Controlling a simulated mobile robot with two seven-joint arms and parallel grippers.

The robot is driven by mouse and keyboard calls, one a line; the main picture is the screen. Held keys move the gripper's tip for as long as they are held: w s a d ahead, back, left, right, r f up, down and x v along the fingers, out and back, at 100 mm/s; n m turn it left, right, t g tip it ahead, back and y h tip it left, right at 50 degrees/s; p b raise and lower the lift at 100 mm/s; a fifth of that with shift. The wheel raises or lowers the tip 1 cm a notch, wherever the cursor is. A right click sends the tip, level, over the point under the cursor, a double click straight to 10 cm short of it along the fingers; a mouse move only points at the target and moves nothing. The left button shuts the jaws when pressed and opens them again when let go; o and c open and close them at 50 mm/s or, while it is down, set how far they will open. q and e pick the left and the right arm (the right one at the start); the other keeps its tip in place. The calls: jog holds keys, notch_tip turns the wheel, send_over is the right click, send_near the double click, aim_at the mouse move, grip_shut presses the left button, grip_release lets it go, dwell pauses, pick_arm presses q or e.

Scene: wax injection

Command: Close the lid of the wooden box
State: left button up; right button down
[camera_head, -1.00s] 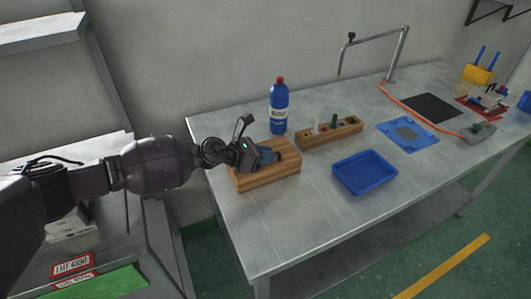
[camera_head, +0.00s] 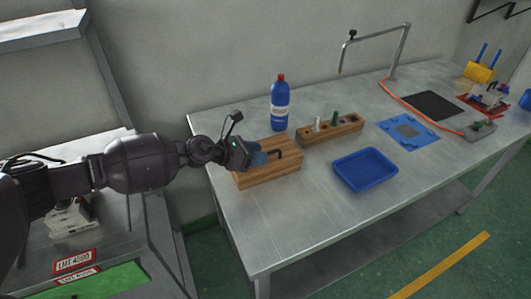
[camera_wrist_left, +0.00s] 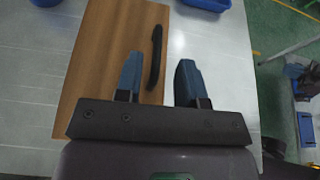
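The wooden box (camera_head: 268,177) stands at the near left end of the metal table. Its top looks flat and level, with no gap that I can make out. A dark handle (camera_head: 277,153) sits on the top; it also shows in the left wrist view (camera_wrist_left: 156,55). My left gripper (camera_head: 264,157) is over the left part of the box, its blue fingers pointing right. In the left wrist view the gripper (camera_wrist_left: 159,80) is open, and the handle's near end appears between the fingers without visible contact. My right gripper is in neither view.
A blue bottle (camera_head: 280,104) stands behind the box. A wooden block with holes (camera_head: 340,133) and a blue tray (camera_head: 366,170) are to its right. A blue plate (camera_head: 425,138) lies farther right. Bare table lies in front of the tray.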

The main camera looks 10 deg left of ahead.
pick_arm(q)
jog(key=v, duration=0.7)
dwell(0.3)
jog(key=shift+s+a+r+n, duration=0.1)
jog(key=shift+n, duration=0.2)
